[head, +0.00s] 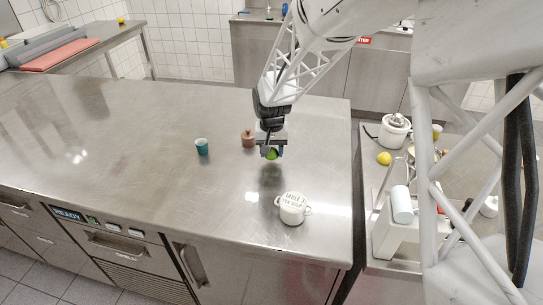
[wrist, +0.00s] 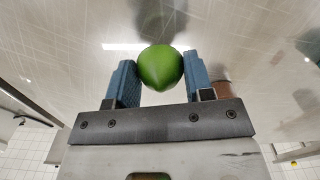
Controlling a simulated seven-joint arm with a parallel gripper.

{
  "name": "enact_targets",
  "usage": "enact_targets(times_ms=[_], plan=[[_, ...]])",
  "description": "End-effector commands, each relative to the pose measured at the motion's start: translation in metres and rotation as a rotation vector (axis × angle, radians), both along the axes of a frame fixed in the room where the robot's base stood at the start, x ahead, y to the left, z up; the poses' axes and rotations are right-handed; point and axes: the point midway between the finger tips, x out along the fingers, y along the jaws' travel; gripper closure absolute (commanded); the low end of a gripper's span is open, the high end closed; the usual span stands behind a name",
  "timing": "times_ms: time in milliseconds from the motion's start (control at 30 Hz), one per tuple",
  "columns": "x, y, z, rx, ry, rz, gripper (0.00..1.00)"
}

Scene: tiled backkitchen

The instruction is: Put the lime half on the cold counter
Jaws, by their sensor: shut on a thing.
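The green lime half (head: 271,154) is between the fingers of my gripper (head: 270,152). In the wrist view the lime half (wrist: 161,68) sits between the two blue finger pads of my gripper (wrist: 160,80), which is shut on it. The steel counter (head: 120,140) with a "READY" display on its front lies under my gripper. The lime appears a little above the counter top; the exact gap is hard to tell.
A white lidded pot (head: 292,208) with writing stands in front of my gripper. A brown pot (head: 248,139) stands just left of it, and a teal cup (head: 201,146) further left. A side table at right holds a yellow lemon (head: 384,158) and appliances. The counter's left part is clear.

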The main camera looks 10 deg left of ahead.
Motion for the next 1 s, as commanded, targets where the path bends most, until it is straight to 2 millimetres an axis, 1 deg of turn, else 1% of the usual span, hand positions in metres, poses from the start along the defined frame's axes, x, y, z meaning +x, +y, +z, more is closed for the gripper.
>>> enact_targets(times_ms=[100, 200, 700, 733, 867, 1000], plan=[[0.000, 0.000, -0.014, -0.001, 0.002, 0.000, 0.75], [0.000, 0.000, -0.021, 0.000, 0.001, 0.000, 0.75], [0.000, 0.000, -0.027, 0.000, 0.001, 0.000, 0.75], [0.000, 0.000, -0.027, 0.000, 0.001, 0.000, 0.48], [0.000, 0.000, -0.027, 0.000, 0.001, 0.000, 0.28], [0.000, 0.000, -0.027, 0.000, 0.001, 0.000, 0.27]])
